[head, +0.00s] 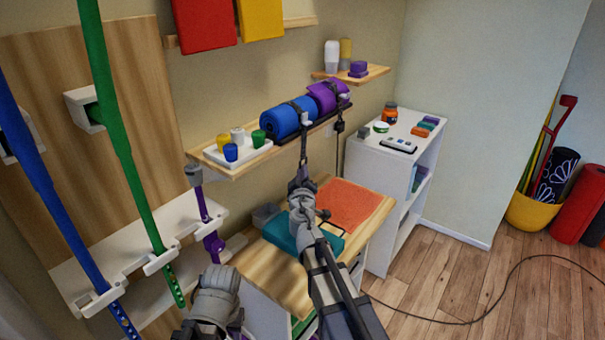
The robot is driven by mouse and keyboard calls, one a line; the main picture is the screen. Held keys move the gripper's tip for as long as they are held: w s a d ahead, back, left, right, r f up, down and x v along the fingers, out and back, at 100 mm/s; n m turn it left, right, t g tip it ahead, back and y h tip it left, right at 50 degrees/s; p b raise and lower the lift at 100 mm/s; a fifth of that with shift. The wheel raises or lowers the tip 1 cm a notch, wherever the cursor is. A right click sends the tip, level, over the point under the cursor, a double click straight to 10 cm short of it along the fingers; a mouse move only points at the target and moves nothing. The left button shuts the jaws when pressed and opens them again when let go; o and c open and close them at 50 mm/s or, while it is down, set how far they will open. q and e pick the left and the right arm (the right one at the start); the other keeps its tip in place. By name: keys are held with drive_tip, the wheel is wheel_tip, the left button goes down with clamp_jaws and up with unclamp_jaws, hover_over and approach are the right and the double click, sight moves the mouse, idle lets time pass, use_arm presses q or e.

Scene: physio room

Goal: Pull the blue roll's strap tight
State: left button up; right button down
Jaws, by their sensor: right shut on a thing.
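The blue roll (280,122) lies on the wooden wall shelf with a dark strap around it. The strap's free end (304,148) hangs down in front of the shelf edge from a small pale buckle. My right gripper (299,181) is below the shelf, shut on the lower part of this strap, which runs nearly straight up to the roll. My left gripper (216,282) is low in the picture, left of the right arm and away from the roll. Its fingers cannot be made out.
A purple roll (325,96) with its own hanging strap lies right of the blue one. A white tray (262,151) with several cups stands left. Below is a wooden table (270,275) with an orange mat (354,204) and teal block (286,237). A cable crosses the floor.

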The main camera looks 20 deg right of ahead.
drive_tip(key=c, duration=0.9)
unclamp_jaws()
drive_tip(key=shift+s, duration=0.1)
drive_tip(key=v, duration=0.7)
drive_tip(key=shift+s+a, duration=0.1)
drive_tip(key=shift+s, duration=0.25)
